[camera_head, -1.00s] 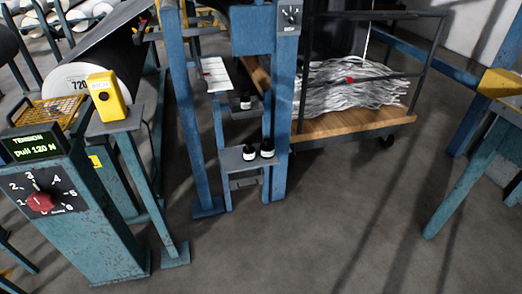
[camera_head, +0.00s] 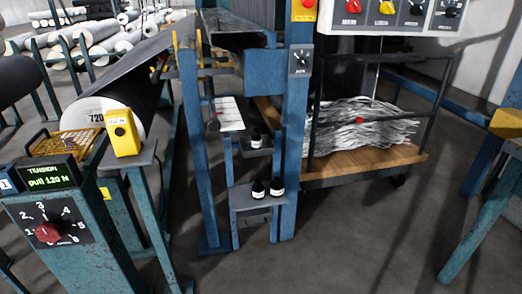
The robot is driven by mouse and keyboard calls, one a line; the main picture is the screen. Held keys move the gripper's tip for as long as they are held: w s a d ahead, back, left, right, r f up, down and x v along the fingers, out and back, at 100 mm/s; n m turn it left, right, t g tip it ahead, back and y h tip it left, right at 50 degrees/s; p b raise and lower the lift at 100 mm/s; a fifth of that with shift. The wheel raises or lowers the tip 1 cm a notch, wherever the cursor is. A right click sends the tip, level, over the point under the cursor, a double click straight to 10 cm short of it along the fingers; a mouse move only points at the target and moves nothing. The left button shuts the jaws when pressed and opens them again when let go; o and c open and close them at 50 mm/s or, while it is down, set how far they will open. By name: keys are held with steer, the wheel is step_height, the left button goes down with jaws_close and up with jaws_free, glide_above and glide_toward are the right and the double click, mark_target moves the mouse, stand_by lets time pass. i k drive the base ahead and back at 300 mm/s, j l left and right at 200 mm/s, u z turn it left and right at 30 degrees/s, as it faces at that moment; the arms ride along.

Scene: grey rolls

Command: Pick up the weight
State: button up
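Small black weights with pale bands stand upright on two grey shelves of the blue frame, near the middle of the head view. One weight (camera_head: 256,138) is on the upper shelf (camera_head: 262,152). Two weights, a left one (camera_head: 258,190) and a right one (camera_head: 277,187), stand side by side on the lower shelf (camera_head: 245,201). Which of them the task means cannot be told. My gripper is not in view.
A teal tension console (camera_head: 75,245) with a red dial stands at the front left, beside a yellow box (camera_head: 122,132) on a post. A wooden-decked cart (camera_head: 350,163) with grey strands is behind right. A teal stand (camera_head: 480,215) is at the right. Floor (camera_head: 350,245) is clear between.

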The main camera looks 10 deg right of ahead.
mark_target(256, 139)
steer(key=i+l+z, duration=0.35)
steer(key=i+l, duration=0.2)
steer(key=i, duration=0.25)
steer(key=i+l+z, duration=0.2)
steer(key=i, duration=0.25)
steer(key=i+j, duration=0.2)
